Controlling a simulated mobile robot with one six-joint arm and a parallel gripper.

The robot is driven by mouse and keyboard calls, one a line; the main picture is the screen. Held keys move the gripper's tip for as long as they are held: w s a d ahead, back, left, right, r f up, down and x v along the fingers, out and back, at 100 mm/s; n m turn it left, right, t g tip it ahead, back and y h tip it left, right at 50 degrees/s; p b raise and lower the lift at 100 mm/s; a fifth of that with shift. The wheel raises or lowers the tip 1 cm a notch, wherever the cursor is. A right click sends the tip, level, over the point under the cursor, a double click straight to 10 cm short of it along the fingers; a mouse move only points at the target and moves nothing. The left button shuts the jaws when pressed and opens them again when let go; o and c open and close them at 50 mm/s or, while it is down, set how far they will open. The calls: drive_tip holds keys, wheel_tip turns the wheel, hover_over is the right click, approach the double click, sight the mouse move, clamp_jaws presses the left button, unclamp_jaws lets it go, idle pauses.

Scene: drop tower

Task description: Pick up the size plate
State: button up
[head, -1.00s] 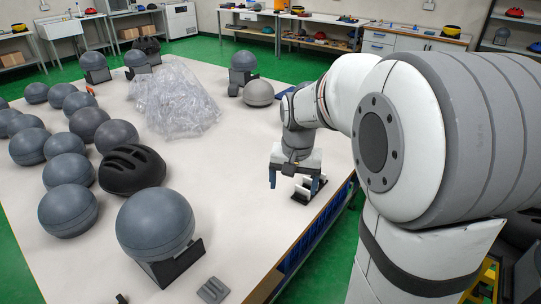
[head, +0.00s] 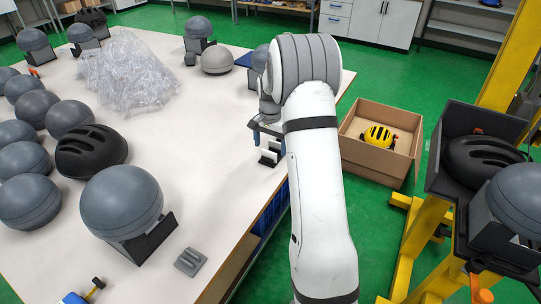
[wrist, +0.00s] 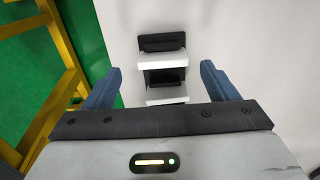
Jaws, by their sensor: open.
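A small black stand (wrist: 162,42) with white plates (wrist: 162,61) lies below my gripper in the wrist view; I take the white plates for the size plates, but no marking is readable. In the head view the white and black stand (head: 270,151) is at the table's right edge, partly hidden by my arm. My gripper (wrist: 162,70) is open, its blue fingers left and right of the stand, apart from it. Nothing is held.
Grey headforms (head: 122,202), a black helmet (head: 91,151) and a clear plastic heap (head: 128,72) cover the table's left part. A grey ridged block (head: 190,261) lies near the front. A cardboard box (head: 376,163) with a yellow helmet and a yellow frame (head: 420,235) stand to the right.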

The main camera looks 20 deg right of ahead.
sight(269, 153)
drive_tip(key=f, duration=0.4)
drive_tip(key=shift+w+a, duration=0.15)
drive_tip(key=shift+a, duration=0.1)
drive_tip(key=shift+c, duration=0.3)
